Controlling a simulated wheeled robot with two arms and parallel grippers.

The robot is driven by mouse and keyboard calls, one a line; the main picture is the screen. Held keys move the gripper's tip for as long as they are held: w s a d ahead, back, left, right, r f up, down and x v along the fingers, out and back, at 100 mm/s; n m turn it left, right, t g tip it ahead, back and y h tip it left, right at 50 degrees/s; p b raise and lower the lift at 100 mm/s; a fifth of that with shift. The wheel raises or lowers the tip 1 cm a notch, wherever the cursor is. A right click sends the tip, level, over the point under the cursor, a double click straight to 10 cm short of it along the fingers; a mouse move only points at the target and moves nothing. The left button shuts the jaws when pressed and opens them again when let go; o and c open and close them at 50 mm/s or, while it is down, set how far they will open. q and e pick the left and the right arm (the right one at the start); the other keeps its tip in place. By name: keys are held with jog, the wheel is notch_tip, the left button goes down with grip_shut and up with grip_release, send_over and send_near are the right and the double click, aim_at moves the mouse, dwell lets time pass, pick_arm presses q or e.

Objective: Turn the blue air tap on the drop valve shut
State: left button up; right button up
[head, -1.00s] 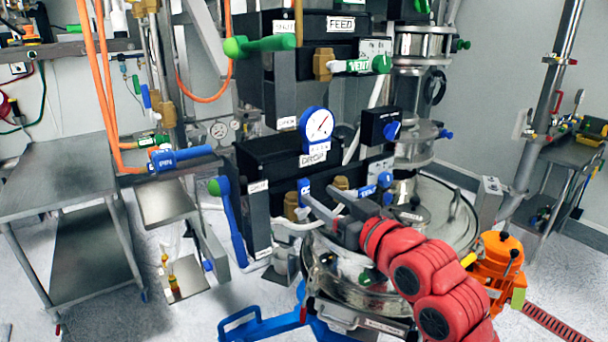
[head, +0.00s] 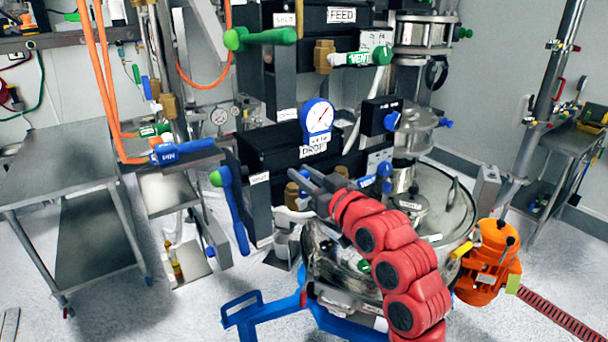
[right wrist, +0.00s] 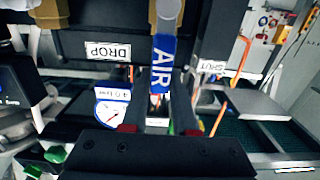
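The blue air tap (right wrist: 162,65) on the drop valve shows in the right wrist view, its AIR lettering turned on its side. Its handle points down the picture, between the two fingers of my right gripper (right wrist: 160,120). Gaps show on both sides of the handle, so the fingers look open around it and not closed on it. In the head view my right gripper (head: 303,180) is at the front of the black drop valve box (head: 285,142), below its DROP label. There the gripper mostly hides the tap. My left gripper is not in view.
A round gauge (head: 318,117) sits just above the DROP label. A long blue lever with a green end (head: 235,212) hangs to the left. A blue tap (head: 376,178) is to the right. A green vent tap (head: 362,58) is higher up.

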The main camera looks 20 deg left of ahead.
grip_shut()
dwell(1.0)
